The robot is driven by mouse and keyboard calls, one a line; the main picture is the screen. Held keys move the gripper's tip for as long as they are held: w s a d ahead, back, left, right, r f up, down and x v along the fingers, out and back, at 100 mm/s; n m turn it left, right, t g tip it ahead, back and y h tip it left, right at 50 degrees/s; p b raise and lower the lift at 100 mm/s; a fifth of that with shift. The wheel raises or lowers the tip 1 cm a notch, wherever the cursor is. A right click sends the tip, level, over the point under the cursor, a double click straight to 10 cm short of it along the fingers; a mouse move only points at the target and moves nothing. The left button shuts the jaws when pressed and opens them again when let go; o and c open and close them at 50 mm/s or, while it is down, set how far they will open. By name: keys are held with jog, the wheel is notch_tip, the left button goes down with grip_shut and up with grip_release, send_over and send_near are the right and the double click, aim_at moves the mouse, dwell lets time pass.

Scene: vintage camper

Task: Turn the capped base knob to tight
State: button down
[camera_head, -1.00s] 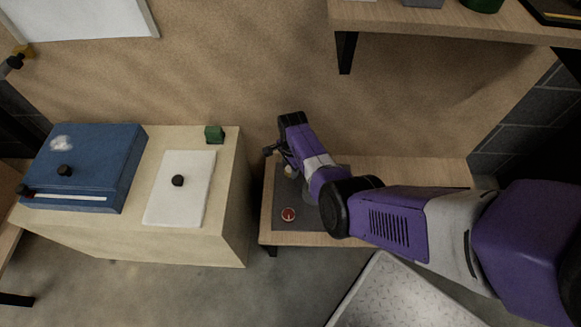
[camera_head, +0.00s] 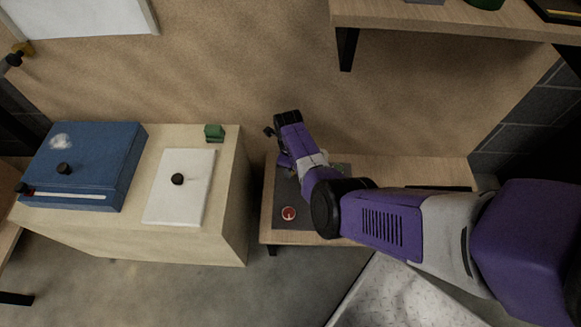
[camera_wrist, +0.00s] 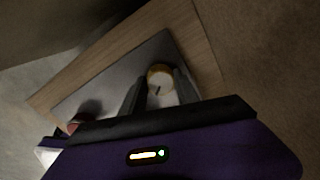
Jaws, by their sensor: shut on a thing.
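A round pale knob with a yellow rim and a dark line on its face (camera_wrist: 160,77) stands on a grey plate (camera_head: 275,205). In the wrist view my gripper (camera_wrist: 160,90) has one finger on each side of this knob and is shut on it. In the head view my wrist hides the knob and the fingertips. A second knob, red with a pale mark (camera_head: 289,213), sits near the front of the same plate, apart from my gripper. It shows dimly at the lower left of the wrist view (camera_wrist: 75,125).
The plate lies on a low wooden bench (camera_head: 420,172) against a brown wall. To the left, a pale cabinet (camera_head: 228,190) carries a white panel (camera_head: 190,205), a blue box (camera_head: 85,165) and a green block (camera_head: 214,133). A wooden shelf (camera_head: 450,22) overhangs the bench.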

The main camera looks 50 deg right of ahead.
jog(key=m+b, duration=0.1)
jog(key=m, duration=0.4)
jog(key=shift+m, duration=0.4)
dwell(0.4)
jog(key=c, duration=0.9)
grip_release()
jog(key=shift+a+r+p, duration=0.15)
jog(key=shift+r+p, duration=0.8)
jog(key=shift+r, duration=1)
jog(key=shift+a+r+p, duration=0.1)
jog(key=shift+r+p, duration=0.8)
jog(key=shift+r, duration=1.05)
